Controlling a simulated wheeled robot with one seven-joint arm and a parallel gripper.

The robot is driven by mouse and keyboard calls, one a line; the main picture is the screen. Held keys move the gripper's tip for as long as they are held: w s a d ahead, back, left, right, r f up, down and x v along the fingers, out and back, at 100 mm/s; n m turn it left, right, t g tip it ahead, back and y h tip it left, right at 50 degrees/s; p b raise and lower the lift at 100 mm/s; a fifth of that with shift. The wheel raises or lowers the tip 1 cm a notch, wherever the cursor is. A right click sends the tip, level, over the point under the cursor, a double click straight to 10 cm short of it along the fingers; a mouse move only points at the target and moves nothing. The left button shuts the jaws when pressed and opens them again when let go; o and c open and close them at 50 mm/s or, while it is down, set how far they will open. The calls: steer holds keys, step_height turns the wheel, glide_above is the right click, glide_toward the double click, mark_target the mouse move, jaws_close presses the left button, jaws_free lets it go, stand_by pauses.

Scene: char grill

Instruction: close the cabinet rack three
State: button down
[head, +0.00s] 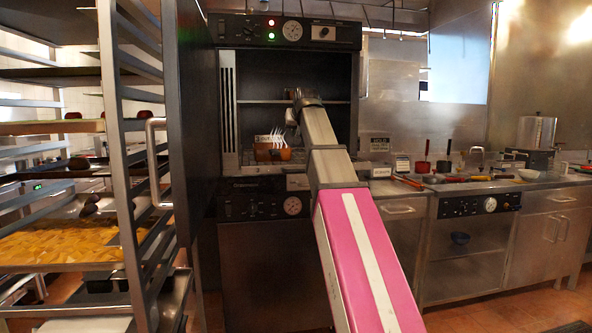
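The upper compartment of the tall cabinet (300,72) stands open, with a dark interior and a shelf. Its dark door (198,130) is swung out toward me on the left, seen nearly edge-on. A pale bar handle (153,162) shows at the door's near side. My arm reaches up the middle of the view, in front of the cabinet. My gripper (292,117) is at its far end, in front of the opening, right of the door and apart from it. Its fingers are too small and hidden to read. No label says which rack is number three.
A metal tray rack (130,190) with food trays stands close on the left, beside the door. An orange-brown container (272,153) with white pieces sits low in the opening. A steel counter (465,184) with pans and a pot (536,132) runs along the right.

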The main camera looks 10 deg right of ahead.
mark_target(303, 170)
steer(key=s+d+f+n+g+y, duration=0.2)
steer(key=s+f+n, duration=0.1)
steer(key=s+n, duration=0.55)
steer(key=s+d+f+n+g+y, duration=0.2)
steer(key=s+d+f+n+g, duration=0.15)
steer(key=s+n, duration=0.55)
steer(key=shift+m+t, duration=0.35)
steer(key=shift+t, duration=0.1)
steer(key=x, duration=0.7)
steer(key=w+a+r+x, duration=0.1)
steer(key=x, duration=0.2)
steer(key=shift+w+f, duration=0.1)
steer(key=shift+w, duration=0.65)
steer(key=shift+w, duration=0.1)
steer(key=shift+w, duration=0.2)
steer(key=w, duration=3.5)
steer(key=shift+w, duration=0.2)
